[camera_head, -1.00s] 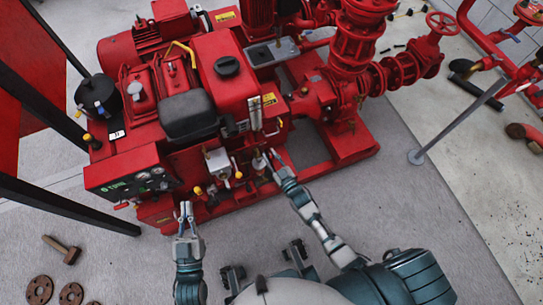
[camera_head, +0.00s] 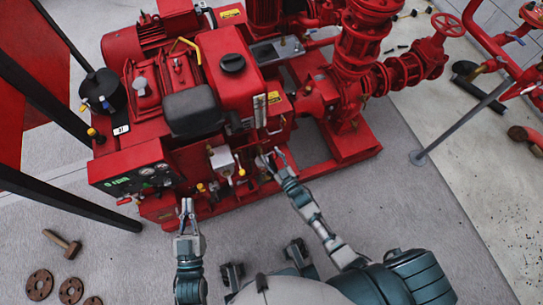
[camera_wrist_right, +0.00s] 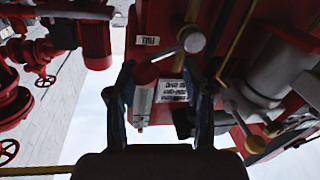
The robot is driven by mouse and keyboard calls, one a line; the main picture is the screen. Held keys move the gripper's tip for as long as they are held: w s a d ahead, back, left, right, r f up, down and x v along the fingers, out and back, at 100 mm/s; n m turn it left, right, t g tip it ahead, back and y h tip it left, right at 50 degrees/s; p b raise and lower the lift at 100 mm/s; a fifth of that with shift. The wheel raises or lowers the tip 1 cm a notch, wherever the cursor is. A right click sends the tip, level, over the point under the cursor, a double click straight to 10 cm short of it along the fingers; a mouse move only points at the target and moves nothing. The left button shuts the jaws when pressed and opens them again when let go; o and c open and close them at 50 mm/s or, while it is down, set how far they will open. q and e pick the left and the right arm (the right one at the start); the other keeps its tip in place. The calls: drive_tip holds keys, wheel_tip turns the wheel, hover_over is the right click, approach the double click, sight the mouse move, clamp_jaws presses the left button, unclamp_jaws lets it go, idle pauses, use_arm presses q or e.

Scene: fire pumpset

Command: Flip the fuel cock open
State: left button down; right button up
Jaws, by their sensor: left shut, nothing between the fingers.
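In the right wrist view, a small lever with a red part (camera_wrist_right: 146,73) and a pale round knob (camera_wrist_right: 193,42) sits between the fingers of my right gripper (camera_wrist_right: 162,85); it looks like the fuel cock, on the red tank side. The fingers are open around it, and I cannot tell whether either touches it. In the head view, my right gripper (camera_head: 270,153) is open at the front of the red engine unit, below the fuel tank (camera_head: 226,68); the cock is too small to make out there. My left gripper (camera_head: 187,208) is shut and empty, below the gauge panel.
The gauge panel (camera_head: 130,178) and a filter assembly (camera_head: 222,160) stand close to the grippers. Red pump piping (camera_head: 365,70) stands to the right. A hammer-like tool (camera_head: 63,243) and flanges (camera_head: 40,285) lie on the floor at left.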

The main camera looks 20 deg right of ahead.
drive_tip(key=shift+d, duration=0.2)
drive_tip(key=shift+s+d, duration=0.1)
drive_tip(key=shift+s, duration=0.05)
drive_tip(key=v, duration=1.1)
drive_tip(key=shift+s, duration=0.3)
drive_tip(key=shift+f, duration=0.15)
